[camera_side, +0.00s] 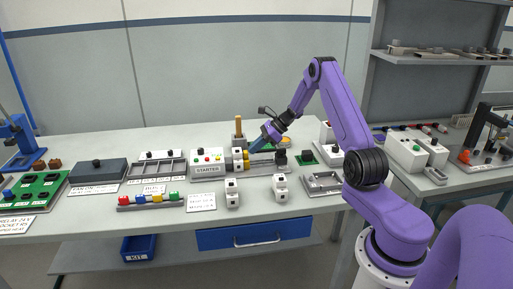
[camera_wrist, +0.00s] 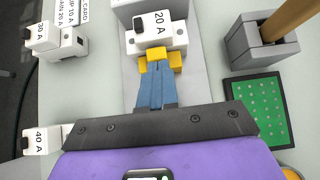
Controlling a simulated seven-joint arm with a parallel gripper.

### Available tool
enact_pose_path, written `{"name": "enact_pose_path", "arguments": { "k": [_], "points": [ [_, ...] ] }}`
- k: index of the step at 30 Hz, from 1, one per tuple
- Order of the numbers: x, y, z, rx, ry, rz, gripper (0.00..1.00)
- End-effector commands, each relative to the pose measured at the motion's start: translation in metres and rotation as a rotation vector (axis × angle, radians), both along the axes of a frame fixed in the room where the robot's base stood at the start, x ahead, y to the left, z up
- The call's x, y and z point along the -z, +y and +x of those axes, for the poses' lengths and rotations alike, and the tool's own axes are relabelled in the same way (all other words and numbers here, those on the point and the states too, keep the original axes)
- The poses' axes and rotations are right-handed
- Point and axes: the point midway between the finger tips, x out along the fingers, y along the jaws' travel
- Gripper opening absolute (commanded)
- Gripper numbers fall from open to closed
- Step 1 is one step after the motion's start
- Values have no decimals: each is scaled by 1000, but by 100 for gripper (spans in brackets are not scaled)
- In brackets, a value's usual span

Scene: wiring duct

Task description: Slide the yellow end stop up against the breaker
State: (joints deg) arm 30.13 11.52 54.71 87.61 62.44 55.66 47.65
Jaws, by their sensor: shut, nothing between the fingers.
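The yellow end stop (camera_wrist: 175,60) is on the rail in the wrist view, directly beside the white breaker marked 20 A (camera_wrist: 148,40). The two look in contact, or very nearly so. In the side view the end stop (camera_side: 246,158) sits just right of the breaker (camera_side: 237,158), which is next to the STARTER box. My gripper (camera_wrist: 158,65) has its blue fingers shut with nothing between them. The fingertips are at the end stop's side away from the breaker and partly cover it. In the side view my gripper (camera_side: 252,149) comes in from the upper right.
A green board (camera_wrist: 258,110) and a grey block with a wooden handle (camera_wrist: 252,45) stand to the right. The rail (camera_side: 262,168) extends right of the end stop.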

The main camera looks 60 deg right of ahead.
Motion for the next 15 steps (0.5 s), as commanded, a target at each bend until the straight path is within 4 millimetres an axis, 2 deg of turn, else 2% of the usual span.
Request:
{"name": "enact_pose_path", "arguments": {
  "k": [5,9,15],
  "points": [
    [0,-13,-12,5,1,1,0],
    [0,-32,-31,6,0,0,0],
    [-32,-53,-52,4,-2,-2,0]
  ]
}}
